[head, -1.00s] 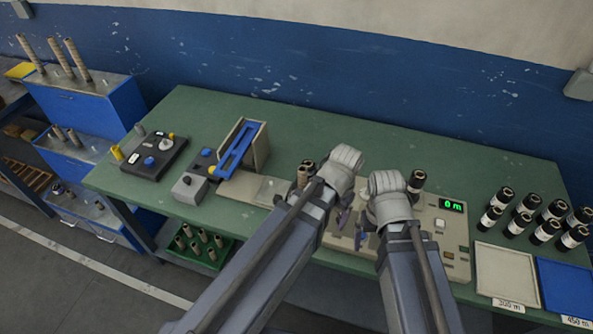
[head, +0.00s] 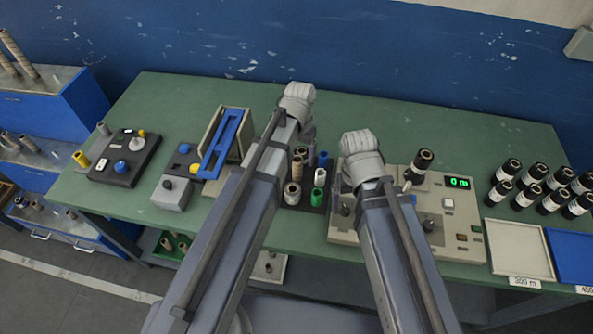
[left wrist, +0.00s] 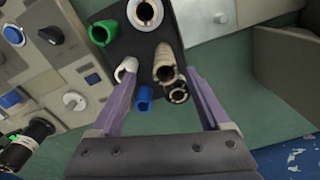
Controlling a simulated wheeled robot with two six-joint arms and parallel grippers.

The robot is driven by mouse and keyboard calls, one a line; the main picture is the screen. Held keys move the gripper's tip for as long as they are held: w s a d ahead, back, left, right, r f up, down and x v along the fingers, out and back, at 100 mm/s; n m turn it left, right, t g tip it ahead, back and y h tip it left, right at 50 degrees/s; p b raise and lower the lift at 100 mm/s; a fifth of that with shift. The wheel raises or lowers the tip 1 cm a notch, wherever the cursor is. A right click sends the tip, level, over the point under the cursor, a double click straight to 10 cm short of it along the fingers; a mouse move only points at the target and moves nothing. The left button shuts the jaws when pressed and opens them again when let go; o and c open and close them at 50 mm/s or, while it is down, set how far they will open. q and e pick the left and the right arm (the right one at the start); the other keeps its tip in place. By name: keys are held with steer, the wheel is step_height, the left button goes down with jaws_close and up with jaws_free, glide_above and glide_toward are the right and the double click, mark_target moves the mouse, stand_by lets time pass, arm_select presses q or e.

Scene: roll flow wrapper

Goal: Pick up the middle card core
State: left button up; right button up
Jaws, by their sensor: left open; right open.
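A dark stand (head: 315,205) holds several upright cores in two columns.
The control panel (head: 450,225), with knobs and a green display, lies right of the stand. A black roll (head: 420,163) stands on it. Several black rolls (head: 540,185) and two trays (head: 520,245) are farther right. A holder with a blue bar (head: 222,145) is on the left.

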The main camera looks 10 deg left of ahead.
mark_target(297, 161)
arm_select(q)
steer(key=shift+w+a+f+b, duration=0.1)
steer(key=shift+a+f+b, duration=0.1)
steer(key=shift+f+b, duration=1.3)
steer(key=shift+a+f+b, duration=0.15)
steer(key=shift+f+b, duration=1.1)
steer(key=shift+f, duration=0.35)
arm_select(e)
steer(key=shift+f, duration=3.1)
arm_select(q)
steer(key=shift+r, duration=0.1)
arm_select(e)
steer(key=shift+r, duration=0.1)
arm_select(q)
jaws_close()
